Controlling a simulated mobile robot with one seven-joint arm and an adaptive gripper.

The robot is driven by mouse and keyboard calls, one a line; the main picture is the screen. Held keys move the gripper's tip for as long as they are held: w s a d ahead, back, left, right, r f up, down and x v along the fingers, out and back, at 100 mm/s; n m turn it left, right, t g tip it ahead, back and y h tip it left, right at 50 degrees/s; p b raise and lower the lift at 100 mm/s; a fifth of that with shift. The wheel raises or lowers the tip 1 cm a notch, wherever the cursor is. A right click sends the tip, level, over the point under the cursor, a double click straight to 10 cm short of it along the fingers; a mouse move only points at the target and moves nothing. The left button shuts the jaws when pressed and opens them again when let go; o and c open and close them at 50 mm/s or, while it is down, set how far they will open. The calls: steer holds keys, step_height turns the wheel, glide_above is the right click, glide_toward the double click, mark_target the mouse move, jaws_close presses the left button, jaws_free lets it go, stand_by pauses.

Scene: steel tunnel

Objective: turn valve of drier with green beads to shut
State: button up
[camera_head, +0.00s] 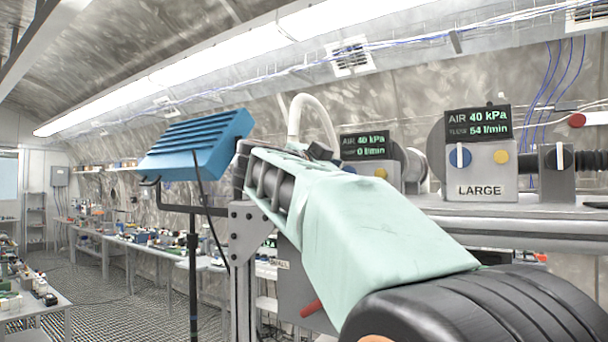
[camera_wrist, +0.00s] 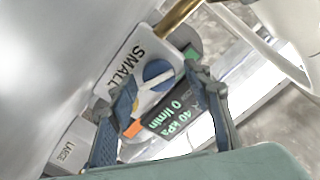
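No green beads show in either view. In the wrist view a box marked SMALL (camera_wrist: 150,48) carries a blue round knob (camera_wrist: 158,75) with a white bar lying roughly along the lettering. Its display (camera_wrist: 176,122) reads 40 kPa, 0 l/min. My gripper (camera_wrist: 162,80) is open, its two fingers on either side of the knob; contact cannot be told.
A white hose (camera_head: 312,105) arches behind my arm. A blue panel (camera_head: 197,143) on a black stand is at left. Long cluttered benches (camera_head: 150,245) line the wall. The grated floor (camera_head: 120,300) at left is open. A brass pipe (camera_wrist: 178,17) leaves the SMALL box.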

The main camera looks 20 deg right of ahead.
steer(key=v, duration=0.7)
steer(key=shift+s+a, duration=0.15)
steer(key=shift+a, duration=0.05)
